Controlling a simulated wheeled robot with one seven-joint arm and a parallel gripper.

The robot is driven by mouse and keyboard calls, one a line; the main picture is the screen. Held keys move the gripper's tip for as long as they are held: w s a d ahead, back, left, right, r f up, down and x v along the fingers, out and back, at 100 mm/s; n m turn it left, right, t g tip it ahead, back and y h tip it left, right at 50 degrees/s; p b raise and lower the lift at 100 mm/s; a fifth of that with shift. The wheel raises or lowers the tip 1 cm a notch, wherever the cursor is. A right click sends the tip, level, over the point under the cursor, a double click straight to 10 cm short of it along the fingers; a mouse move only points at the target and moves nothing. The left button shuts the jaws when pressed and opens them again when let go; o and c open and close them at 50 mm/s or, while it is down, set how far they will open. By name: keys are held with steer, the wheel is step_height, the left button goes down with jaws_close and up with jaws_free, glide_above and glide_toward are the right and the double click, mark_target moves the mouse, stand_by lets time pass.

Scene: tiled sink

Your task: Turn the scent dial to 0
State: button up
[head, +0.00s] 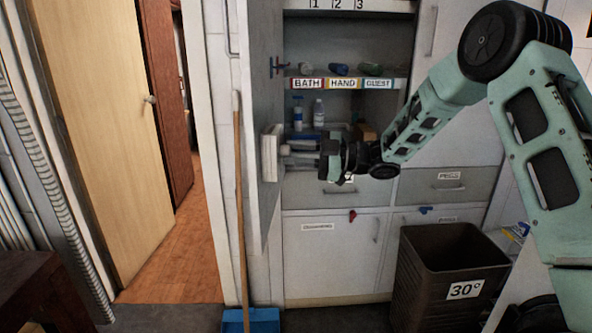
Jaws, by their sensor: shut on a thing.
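A pale box-like unit (269,153) stands on the edge of the open grey cabinet door, left of the shelves. A small light knob (285,150) sticks out from its right side; I take it to be the scent dial. My gripper (297,155) reaches in from the right and points left. Its fingers are shut on the knob. The dial's marks and pointer face away or are too small to read, so its setting cannot be told.
Shelves carry BATH, HAND and GUEST labels (343,83), with bottles (318,112) below. A dark bin (445,277) marked 30° stands at lower right. A broom (240,210) and blue dustpan (252,320) are at front left. A doorway with wooden floor (178,262) opens at left.

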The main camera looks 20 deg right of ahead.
steer(key=shift+n+h+b, duration=0.6)
steer(key=shift+n+b, duration=16.3)
steer(key=shift+b, duration=4.3)
steer(key=o, duration=1)
